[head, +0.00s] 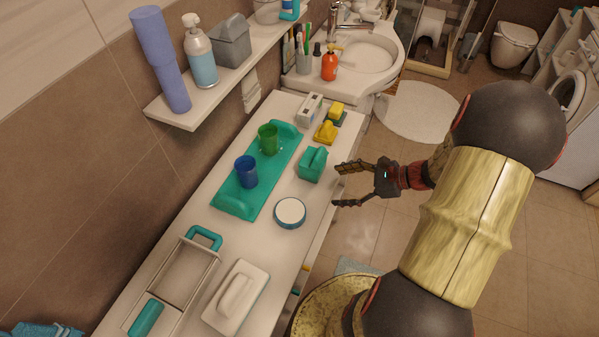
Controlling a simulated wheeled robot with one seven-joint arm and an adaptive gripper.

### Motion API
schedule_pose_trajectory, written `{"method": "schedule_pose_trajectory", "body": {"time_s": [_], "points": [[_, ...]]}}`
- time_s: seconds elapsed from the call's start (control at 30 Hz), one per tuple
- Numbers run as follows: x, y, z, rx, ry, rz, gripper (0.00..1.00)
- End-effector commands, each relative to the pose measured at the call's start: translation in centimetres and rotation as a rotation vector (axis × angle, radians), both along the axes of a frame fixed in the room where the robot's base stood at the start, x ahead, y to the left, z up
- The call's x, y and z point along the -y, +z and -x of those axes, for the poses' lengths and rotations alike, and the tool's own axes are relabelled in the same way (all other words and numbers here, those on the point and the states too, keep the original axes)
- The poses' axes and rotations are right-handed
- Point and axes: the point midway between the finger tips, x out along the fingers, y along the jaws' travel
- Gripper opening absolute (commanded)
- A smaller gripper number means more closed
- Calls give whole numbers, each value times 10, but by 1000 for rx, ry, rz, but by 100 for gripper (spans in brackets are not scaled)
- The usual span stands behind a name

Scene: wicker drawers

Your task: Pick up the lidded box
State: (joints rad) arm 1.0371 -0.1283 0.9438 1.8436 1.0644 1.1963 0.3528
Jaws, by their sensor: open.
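A small teal box with a peaked lid (313,164) stands upright on the white counter (205,208), near its right edge. My gripper (338,185) is open and empty, just to the right of the teal box and past the counter's edge. Its two fingers point left, toward the counter. The upper finger is close to the box, and I cannot see contact. A grey lidded box (230,42) also stands on the wall shelf.
A teal tray (236,204) holds a blue cup (246,172) and a green cup (269,139). A round white-topped tin (290,212), yellow item (326,131), yellow-and-green sponge (337,110), wire caddy (175,280) and white handled block (236,298) share the counter. Open floor lies right.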

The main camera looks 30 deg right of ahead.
Motion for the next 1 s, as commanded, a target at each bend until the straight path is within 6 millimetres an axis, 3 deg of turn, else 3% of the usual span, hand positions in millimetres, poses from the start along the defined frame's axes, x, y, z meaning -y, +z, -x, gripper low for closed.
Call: {"method": "schedule_pose_trajectory", "body": {"time_s": [0.13,0.27,1.0], "points": [[19,24,-37,46,-145,-119,84],[23,40,-49,50,-210,-204,86],[-25,12,-103,37,-210,-212,86]]}}
